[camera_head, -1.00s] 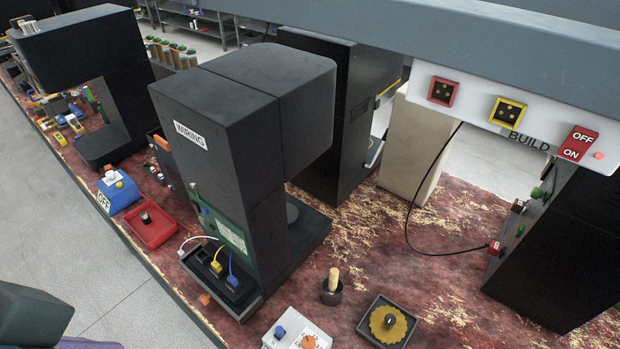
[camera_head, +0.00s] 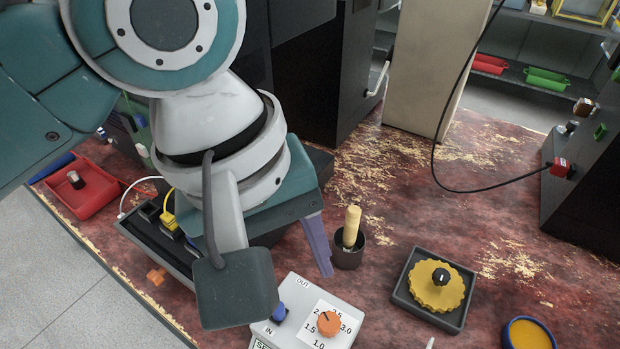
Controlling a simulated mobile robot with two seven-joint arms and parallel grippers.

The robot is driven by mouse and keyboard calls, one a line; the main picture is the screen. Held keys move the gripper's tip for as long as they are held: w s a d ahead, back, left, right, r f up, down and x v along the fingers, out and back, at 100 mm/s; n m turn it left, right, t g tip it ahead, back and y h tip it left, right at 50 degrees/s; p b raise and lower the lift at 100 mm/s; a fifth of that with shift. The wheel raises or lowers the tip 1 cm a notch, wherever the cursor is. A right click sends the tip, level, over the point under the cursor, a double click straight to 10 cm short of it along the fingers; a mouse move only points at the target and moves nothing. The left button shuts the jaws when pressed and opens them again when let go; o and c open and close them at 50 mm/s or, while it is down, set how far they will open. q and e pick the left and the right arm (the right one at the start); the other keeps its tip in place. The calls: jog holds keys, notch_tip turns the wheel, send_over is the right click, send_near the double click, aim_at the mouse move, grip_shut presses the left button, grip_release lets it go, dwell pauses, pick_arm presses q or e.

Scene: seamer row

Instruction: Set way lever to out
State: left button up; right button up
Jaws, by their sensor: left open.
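The way lever (camera_head: 279,312) is a small blue lever on the left side of a pale grey control box (camera_head: 348,287) at the bottom centre. OUT is printed at the box's far edge and IN by its near left side; the lever stands close to IN. My left gripper (camera_head: 321,262) hangs just above and beyond the box, apart from the lever. It is open and empty. One purple finger shows; the other is hidden by my wrist parts, which also come close to the lever on its left. My right gripper is out of view.
An orange dial (camera_head: 329,323) sits beside the lever on the same box. A dark cup with a wooden-handled tool (camera_head: 351,228) stands behind it. A yellow gear-shaped knob (camera_head: 437,288) in a black tray is to the right. A black cable (camera_head: 435,150) hangs at the upper right.

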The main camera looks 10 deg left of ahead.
pick_arm(q)
jog(key=w+a+f+n+b, duration=0.1)
jog(key=f+n+b, duration=0.1)
jog(key=f+b, duration=0.2)
jog(key=w+a+f+n+y+b, duration=0.1)
jog(key=f+b, duration=0.3)
jog(key=f, duration=0.6)
jog(key=w+a+f+n+y+b, duration=0.1)
jog(key=w+a+f+n+b, duration=0.1)
jog(key=f+b, duration=0.3)
jog(key=shift+w+a+f+n+g, duration=0.1)
jog(key=shift+w+f+n+g, duration=0.1)
jog(key=shift+f, duration=0.35)
jog(key=shift+w+a+f+n+g, duration=0.1)
jog(key=shift+f+g, duration=0.1)
jog(key=shift+f, duration=0.3)
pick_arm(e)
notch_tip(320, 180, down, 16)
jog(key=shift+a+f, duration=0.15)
pick_arm(q)
jog(key=shift+c, duration=0.4)
grip_shut()
